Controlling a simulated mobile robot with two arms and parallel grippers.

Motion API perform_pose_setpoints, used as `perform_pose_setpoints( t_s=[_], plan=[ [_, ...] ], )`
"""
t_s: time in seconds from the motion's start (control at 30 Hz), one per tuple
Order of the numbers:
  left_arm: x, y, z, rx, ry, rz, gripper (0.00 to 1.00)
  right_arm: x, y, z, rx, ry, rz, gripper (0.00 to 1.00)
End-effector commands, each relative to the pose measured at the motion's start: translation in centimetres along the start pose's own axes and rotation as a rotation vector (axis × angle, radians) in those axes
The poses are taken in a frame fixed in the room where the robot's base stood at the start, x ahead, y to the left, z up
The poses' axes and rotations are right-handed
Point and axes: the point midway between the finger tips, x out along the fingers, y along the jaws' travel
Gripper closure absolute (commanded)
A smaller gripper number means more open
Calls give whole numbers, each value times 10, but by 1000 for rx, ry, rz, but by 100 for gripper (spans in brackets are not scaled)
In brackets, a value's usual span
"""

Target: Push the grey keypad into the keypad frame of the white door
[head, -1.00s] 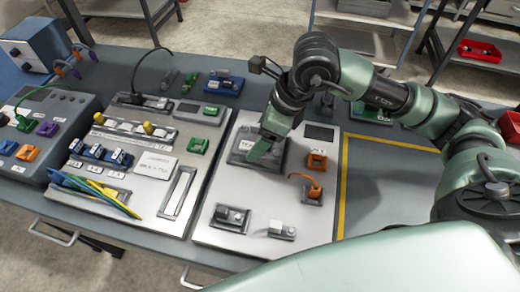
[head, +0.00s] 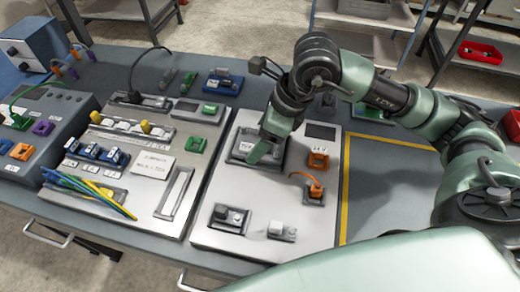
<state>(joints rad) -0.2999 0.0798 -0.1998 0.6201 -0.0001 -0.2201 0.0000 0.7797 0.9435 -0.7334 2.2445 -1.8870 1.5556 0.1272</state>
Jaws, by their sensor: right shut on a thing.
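The white door (head: 222,184) is the pale panel lying on the bench in the middle of the head view. Its keypad frame (head: 233,160) is a dark grey rectangular surround in the panel's upper left part. The grey keypad (head: 243,147), with a pale label, shows inside the frame's outline, partly covered by my right gripper. My left gripper is out of view.
The panel also bears an orange block (head: 318,161), an orange plug with a cable (head: 315,191), a black switch part (head: 229,217) and a pale connector (head: 281,230). A second panel (head: 148,196) with cables lies to the left. The yellow-edged bench area right is largely clear.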

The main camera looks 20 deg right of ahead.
Motion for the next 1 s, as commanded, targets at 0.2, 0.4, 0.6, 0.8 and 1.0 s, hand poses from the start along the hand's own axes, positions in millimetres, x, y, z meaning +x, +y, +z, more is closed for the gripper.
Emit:
perform_pose_setpoints(
  t_s=[0.2, 0.4, 0.6, 0.8, 1.0],
  plan=[
    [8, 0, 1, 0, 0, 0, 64, 6, 0, -3, 0, 4, 2, 73],
    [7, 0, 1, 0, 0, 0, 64, 7, 2, -4, 0, 10, 5, 25],
    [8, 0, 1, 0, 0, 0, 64, 8, 3, -5, 0, 13, 10, 2],
    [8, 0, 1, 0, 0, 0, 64, 9, 4, -6, -2, 13, 13, 2],
    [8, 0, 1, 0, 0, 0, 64, 9, 5, -6, -3, 14, 15, 14]
  ],
)
